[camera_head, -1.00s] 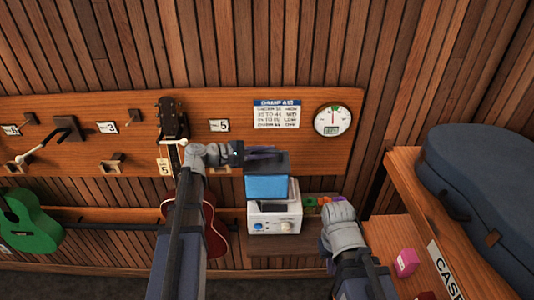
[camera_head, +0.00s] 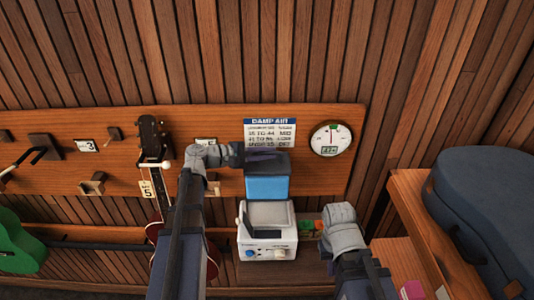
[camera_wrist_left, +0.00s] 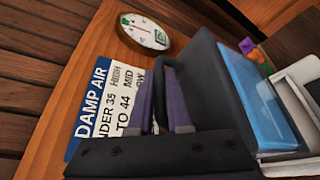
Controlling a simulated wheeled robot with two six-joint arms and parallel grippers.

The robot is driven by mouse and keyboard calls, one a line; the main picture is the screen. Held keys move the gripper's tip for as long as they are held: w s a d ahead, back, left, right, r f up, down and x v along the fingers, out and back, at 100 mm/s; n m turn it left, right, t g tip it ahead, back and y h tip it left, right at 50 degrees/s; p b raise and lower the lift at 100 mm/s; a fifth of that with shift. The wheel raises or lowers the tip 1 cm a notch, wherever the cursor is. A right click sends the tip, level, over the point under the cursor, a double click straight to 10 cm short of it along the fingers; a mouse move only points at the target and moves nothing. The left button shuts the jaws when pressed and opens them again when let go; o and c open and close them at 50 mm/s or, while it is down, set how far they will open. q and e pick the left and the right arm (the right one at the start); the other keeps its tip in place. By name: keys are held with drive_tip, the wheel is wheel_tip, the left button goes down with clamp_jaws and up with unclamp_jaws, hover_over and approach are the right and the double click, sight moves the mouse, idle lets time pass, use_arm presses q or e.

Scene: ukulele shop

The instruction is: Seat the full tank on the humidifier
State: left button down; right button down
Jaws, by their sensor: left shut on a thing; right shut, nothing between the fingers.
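The tank (camera_head: 267,187) is a translucent blue block with a dark grey top. My left gripper (camera_head: 264,157) is shut on the dark top part. The tank also shows in the left wrist view (camera_wrist_left: 250,95), beside the purple fingers (camera_wrist_left: 165,105). The humidifier (camera_head: 267,245) is a white box with a blue knob and a grey recessed top. In the head view the tank appears just above it, apart from it. My right gripper (camera_head: 340,214) is shut and empty, to the right of the humidifier; its fingertips are mostly hidden.
The humidifier stands on a wooden shelf (camera_head: 290,270) with small coloured items (camera_head: 310,226) beside it. Behind are a DAMP AIR sign (camera_head: 269,133) and a round gauge (camera_head: 331,139). Guitars hang at left; a dark case (camera_head: 475,210) lies at right.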

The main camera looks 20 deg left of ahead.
sight(267, 161)
use_arm(q)
drive_tip(key=shift+w+f+b, duration=0.2)
drive_tip(key=shift+f+b, duration=0.15)
drive_tip(key=shift+b, duration=0.05)
drive_tip(key=shift+f, duration=0.3)
drive_tip(key=shift+s+f+b, duration=0.25)
drive_tip(key=shift+f+b, duration=0.1)
drive_tip(key=shift+b, duration=0.4)
drive_tip(key=shift+w+f+b, duration=0.2)
drive_tip(key=shift+f+b, duration=0.95)
drive_tip(key=shift+f, duration=0.1)
wheel_tip(267, 161, down, 2)
drive_tip(key=shift+s+b, duration=0.15)
drive_tip(key=shift+b, duration=0.9)
drive_tip(key=shift+f, duration=0.2)
drive_tip(key=shift+f+b, duration=0.15)
drive_tip(key=shift+b, duration=0.2)
drive_tip(key=shift+f+b, duration=2.5)
drive_tip(key=shift+f, duration=0.05)
